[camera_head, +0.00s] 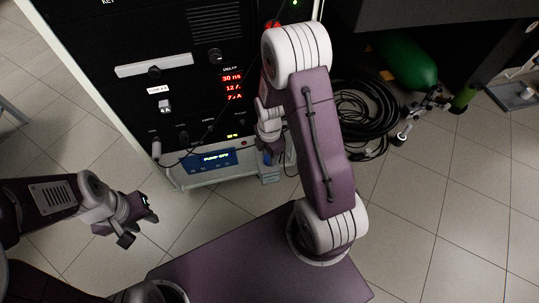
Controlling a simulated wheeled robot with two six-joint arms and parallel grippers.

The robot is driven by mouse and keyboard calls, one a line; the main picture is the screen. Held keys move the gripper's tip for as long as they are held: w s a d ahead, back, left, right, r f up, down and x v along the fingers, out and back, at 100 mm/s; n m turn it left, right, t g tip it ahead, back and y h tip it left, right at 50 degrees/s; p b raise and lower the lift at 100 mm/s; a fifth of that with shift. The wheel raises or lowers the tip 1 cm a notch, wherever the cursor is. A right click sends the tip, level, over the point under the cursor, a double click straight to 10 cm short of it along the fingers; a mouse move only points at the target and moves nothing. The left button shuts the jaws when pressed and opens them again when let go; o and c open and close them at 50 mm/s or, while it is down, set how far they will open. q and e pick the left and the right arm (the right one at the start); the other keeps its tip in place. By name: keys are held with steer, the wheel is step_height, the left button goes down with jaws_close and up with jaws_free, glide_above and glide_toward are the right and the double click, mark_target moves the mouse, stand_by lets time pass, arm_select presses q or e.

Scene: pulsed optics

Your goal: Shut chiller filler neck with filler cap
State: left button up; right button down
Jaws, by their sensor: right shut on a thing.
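The chiller (215,165) is the low pale unit at the foot of the black rack, with a blue lit display reading what looks like "PUMP OFF". My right gripper (268,150) points down at the chiller's right end and is shut on a small blue piece, apparently the filler cap (267,159). The filler neck cannot be made out; my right arm and gripper cover much of that area. Whether the cap touches the neck cannot be told. My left gripper (143,220) is open and empty above the floor at lower left, well apart from the chiller.
Coiled black hoses (365,110) and a green cylinder (405,62) lie to the right. The tiled floor (440,200) at right is clear.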

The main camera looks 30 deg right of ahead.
steer(key=shift+f, duration=0.2)
stand_by(0.4)
steer(key=shift+s+r+m+p, duration=0.1)
steer(key=shift+r+m+p, duration=0.2)
steer(key=shift+m+p, duration=0.7)
steer(key=shift+f+m+p, duration=0.1)
steer(key=shift+m+p, duration=0.2)
steer(key=shift+m, duration=0.6)
steer(key=shift+f+m, duration=0.2)
steer(key=shift+m, duration=0.3)
